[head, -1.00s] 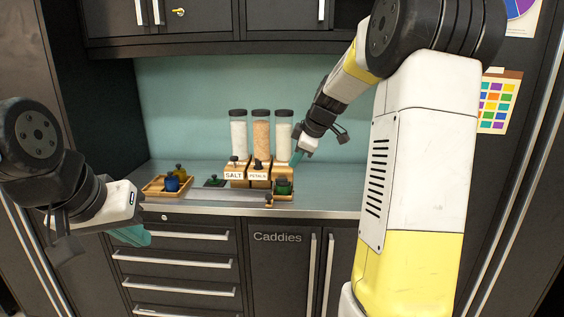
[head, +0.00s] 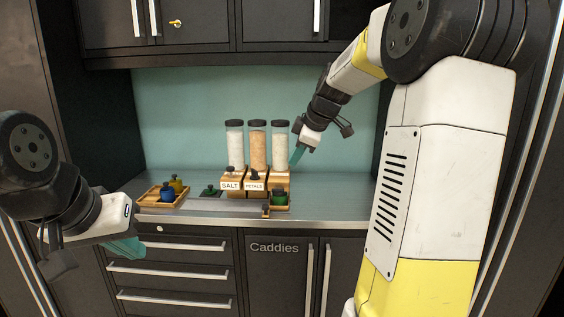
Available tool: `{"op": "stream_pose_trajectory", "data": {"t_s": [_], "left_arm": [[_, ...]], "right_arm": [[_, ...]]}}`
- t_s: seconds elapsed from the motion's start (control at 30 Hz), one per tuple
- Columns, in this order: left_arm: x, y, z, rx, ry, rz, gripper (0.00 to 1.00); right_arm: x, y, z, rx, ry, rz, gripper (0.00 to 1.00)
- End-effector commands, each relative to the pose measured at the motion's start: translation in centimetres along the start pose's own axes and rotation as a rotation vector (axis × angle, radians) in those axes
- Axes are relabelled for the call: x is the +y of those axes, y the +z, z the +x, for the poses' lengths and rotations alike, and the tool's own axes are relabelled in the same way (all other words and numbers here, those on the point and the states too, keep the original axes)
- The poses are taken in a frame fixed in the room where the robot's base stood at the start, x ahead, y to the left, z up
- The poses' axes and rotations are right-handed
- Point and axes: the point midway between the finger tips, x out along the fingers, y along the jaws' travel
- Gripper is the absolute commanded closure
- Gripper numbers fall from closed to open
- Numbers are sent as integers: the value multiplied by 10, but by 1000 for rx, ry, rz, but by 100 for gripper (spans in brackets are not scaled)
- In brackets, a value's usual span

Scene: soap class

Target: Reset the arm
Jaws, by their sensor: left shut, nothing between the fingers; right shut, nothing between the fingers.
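My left gripper (head: 125,248) is at the lower left, in front of the drawers and below the counter edge. Its teal fingers are shut and empty. My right gripper (head: 297,157) is above the counter, beside the rightmost tall jar. Its teal fingers are shut and empty, pointing down and left. My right arm reaches in from the upper right and hides the right part of the counter.
The counter (head: 335,200) holds a wooden tray (head: 150,200) with yellow and blue bottles, a green bottle (head: 209,191), tall jars (head: 258,148) on labelled wooden stands, and a small right tray (head: 283,207) with a green bottle. Bare counter lies at right.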

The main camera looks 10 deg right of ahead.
Motion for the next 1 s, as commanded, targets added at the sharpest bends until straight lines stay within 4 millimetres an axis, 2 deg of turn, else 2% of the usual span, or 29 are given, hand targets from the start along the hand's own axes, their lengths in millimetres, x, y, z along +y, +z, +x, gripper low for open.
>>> {"op": "stream_pose_trajectory", "data": {"t_s": [0.3,0.77,0.87,0.97,1.0], "left_arm": [[0,0,0,0,0,0,100],[0,0,0,0,0,0,100],[0,0,0,0,0,0,100],[0,0,0,0,0,0,100],[0,0,0,0,0,0,100]], "right_arm": [[-2,-8,-23,1,2,0,100],[-8,-11,-30,2,0,16,100],[-28,-14,-42,7,-1,99,100],[-67,-17,-62,10,-4,264,100],[-88,-17,-70,10,-4,346,100]]}}
